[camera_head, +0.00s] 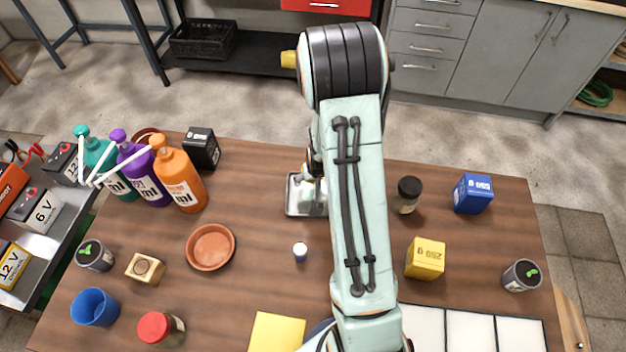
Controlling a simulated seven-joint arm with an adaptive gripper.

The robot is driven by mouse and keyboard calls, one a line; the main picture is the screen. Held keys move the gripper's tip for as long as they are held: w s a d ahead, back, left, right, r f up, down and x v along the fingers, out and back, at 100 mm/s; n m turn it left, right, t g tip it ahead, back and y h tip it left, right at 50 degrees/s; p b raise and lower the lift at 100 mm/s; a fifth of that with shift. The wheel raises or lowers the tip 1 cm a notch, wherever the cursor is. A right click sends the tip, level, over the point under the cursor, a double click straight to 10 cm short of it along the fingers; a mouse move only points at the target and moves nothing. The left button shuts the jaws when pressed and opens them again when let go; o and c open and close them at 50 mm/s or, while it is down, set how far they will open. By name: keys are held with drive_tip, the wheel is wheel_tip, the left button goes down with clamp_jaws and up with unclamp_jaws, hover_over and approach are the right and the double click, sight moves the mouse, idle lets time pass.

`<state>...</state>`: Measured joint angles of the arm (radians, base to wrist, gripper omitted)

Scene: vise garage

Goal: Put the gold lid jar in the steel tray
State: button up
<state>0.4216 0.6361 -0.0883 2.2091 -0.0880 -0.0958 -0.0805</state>
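The steel tray (293,206) lies on the wooden table left of my arm, and my arm hides part of it. My gripper (313,186) is over the tray, mostly hidden behind my arm. Only small parts of it show, so I cannot tell whether it is open, shut or holding something. I cannot make out a gold lid jar. The jars that show clearly have other lids: one black lid jar (408,193) to the right of my arm and one red lid jar (160,328) at the front left.
Orange (180,178), purple (143,172) and teal (101,160) pump bottles stand at the back left. A terracotta saucer (211,247) and small white-topped item (300,252) lie left of my arm. Yellow (426,259) and blue (472,194) boxes stand right.

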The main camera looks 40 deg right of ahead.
drive_tip(key=shift+f, duration=0.55)
drive_tip(key=o, duration=1.2)
drive_tip(key=shift+f, duration=0.15)
drive_tip(key=shift+o, duration=0.2)
drive_tip(key=v, duration=1.2)
drive_tip(key=s+a+r+n+g+y, duration=0.1)
drive_tip(key=s+a+r+n+g, duration=0.1)
drive_tip(key=s+a+r, duration=0.3)
drive_tip(key=s+a+r+n+g+y, duration=0.1)
drive_tip(key=s+a+r+n+g, duration=0.1)
drive_tip(key=s+a, duration=1)
wheel_tip(320, 180, up, 3)
drive_tip(key=shift+f+n+y, duration=0.1)
drive_tip(key=shift+n+y, duration=0.2)
drive_tip(key=shift+n, duration=0.5)
